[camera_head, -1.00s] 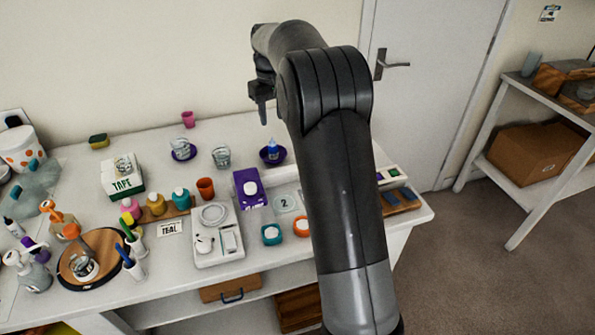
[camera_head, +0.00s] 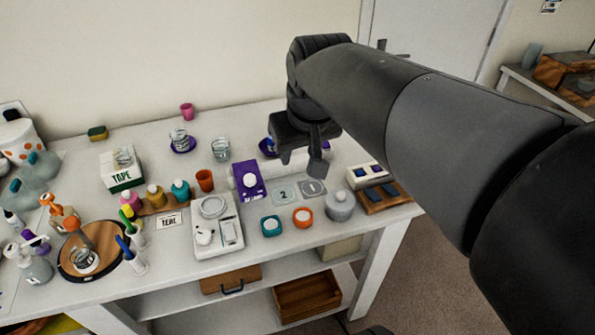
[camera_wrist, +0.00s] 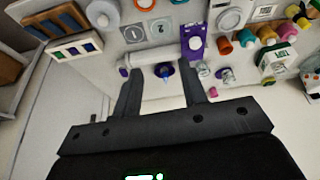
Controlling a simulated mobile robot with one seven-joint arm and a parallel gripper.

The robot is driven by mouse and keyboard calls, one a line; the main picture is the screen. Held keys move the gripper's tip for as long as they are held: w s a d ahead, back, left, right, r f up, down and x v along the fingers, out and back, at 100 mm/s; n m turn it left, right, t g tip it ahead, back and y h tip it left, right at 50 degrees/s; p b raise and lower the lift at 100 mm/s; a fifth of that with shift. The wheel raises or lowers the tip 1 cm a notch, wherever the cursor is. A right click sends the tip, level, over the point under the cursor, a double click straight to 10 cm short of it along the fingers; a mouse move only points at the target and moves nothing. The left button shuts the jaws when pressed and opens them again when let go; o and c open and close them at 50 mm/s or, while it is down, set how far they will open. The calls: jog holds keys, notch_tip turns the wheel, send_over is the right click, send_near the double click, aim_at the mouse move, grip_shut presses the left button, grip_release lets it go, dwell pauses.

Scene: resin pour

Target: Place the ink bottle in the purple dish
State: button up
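The small blue bottle, which I take to be the ink bottle, shows in the wrist view (camera_wrist: 167,72), in or right at the purple dish (camera_wrist: 157,70). In the head view my gripper hides most of both; part of the dish's left rim (camera_head: 264,146) shows. My gripper (camera_head: 301,164) is over the back right of the table with its fingers pointing down. In the wrist view the two fingers are wide apart and nothing is held; the bottle is beyond them, between the tips in the picture.
A second purple dish (camera_head: 184,150) holds a clear glass. Another glass (camera_head: 221,150) and a purple box (camera_head: 248,180) stand left of my gripper. A grey lidded pot (camera_head: 340,206) and a wooden tray (camera_head: 383,200) are at the front right.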

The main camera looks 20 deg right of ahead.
jog(key=s+f+t, duration=0.1)
jog(key=s+f, duration=0.3)
jog(key=s, duration=0.5)
jog(key=shift+s+a+f+m, duration=0.15)
jog(key=shift+a+f+m, duration=0.05)
jog(key=shift+f+m, duration=0.2)
jog(key=shift+r, duration=0.1)
dwell(0.5)
